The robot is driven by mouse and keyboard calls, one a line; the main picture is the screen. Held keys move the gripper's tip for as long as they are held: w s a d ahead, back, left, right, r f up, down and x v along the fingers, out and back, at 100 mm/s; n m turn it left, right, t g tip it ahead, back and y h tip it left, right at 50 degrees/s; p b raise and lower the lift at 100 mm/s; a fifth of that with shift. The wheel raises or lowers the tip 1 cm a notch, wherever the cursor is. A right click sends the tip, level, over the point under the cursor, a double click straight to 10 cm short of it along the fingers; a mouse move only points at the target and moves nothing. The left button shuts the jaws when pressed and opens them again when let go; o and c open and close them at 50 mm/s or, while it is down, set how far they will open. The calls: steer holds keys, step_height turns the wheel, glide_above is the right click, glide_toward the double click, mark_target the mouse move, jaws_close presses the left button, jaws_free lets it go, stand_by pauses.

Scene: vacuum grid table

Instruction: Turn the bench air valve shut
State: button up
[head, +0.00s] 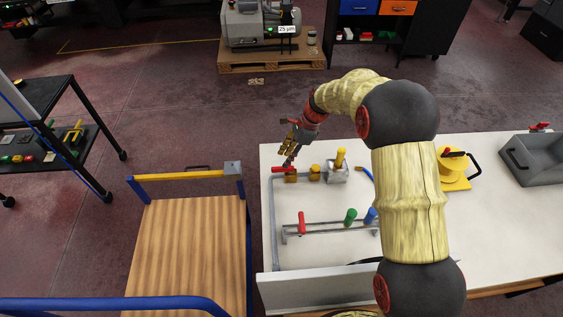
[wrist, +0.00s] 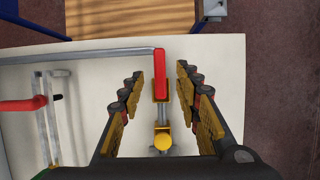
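The bench air valve has a red lever handle (head: 283,169) on a brass body (head: 290,176), near the far left corner of the white bench. Its lever lies in line with the short pipe run to the brass fitting (wrist: 162,140). In the wrist view the red lever (wrist: 160,75) shows between my two finger pads, with a gap on each side. My gripper (wrist: 158,78) is open and empty. In the head view my gripper (head: 289,154) is right above the valve; whether its tips are level with the lever I cannot tell.
A grey pipe (head: 274,225) runs along the bench's left edge. A rail with red, green and blue handles (head: 330,226) stands nearer. A yellow-topped post (head: 341,158) is right of the valve. A wooden-topped cart (head: 195,250) stands left of the bench.

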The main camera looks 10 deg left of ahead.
mark_target(279, 167)
steer(key=x, duration=0.6)
steer(key=shift+b, duration=0.3)
steer(key=shift+c, duration=1.2)
jaws_close()
